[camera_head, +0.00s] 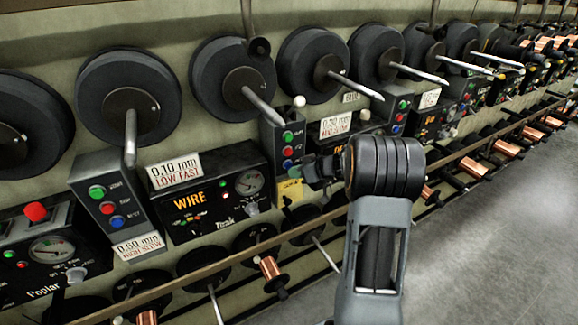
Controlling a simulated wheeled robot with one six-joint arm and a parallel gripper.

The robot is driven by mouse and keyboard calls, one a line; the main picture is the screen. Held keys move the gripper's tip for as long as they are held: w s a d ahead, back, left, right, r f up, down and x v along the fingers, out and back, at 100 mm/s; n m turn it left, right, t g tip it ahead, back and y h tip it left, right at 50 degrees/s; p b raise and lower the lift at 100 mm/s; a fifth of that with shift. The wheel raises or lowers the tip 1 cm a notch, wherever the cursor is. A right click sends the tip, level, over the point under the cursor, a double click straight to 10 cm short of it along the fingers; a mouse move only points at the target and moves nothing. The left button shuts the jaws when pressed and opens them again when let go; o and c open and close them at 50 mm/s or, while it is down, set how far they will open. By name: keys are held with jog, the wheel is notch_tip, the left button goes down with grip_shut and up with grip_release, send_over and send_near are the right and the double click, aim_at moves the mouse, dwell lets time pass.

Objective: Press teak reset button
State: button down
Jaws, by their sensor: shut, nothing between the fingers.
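The black control panel with the label "Teak" (225,222) has an orange "WIRE" display, a round gauge and a grey knob. To its right stands a grey button box (270,150) with a green button (288,137), a red button (287,151) and a blue button (287,164) in a column. Their lettering is too small to read. My gripper (308,172) is shut and empty, pointing left with its tips close to the lower part of this box, near the blue button. I cannot tell whether it touches.
Another button box (110,204) stands left of the Teak panel, beside the "Poplar" panel (45,250). Black spools (128,95) with metal rods jut out above. A long rail (250,247) runs below; open floor (500,230) lies right.

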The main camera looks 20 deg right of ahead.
jog(key=shift+w+b, duration=0.4)
jog(key=shift+b, duration=0.05)
dwell(0.4)
jog(key=shift+s, duration=0.1)
jog(key=shift+s+b, duration=0.85)
jog(key=shift+b, duration=0.1)
jog(key=shift+s+d+b, duration=0.2)
jog(key=shift+s+b, duration=0.75)
jog(key=shift+s, duration=0.55)
jog(key=shift+s+d+b, duration=0.2)
jog(key=shift+s+b, duration=0.7)
jog(key=shift+s, duration=0.55)
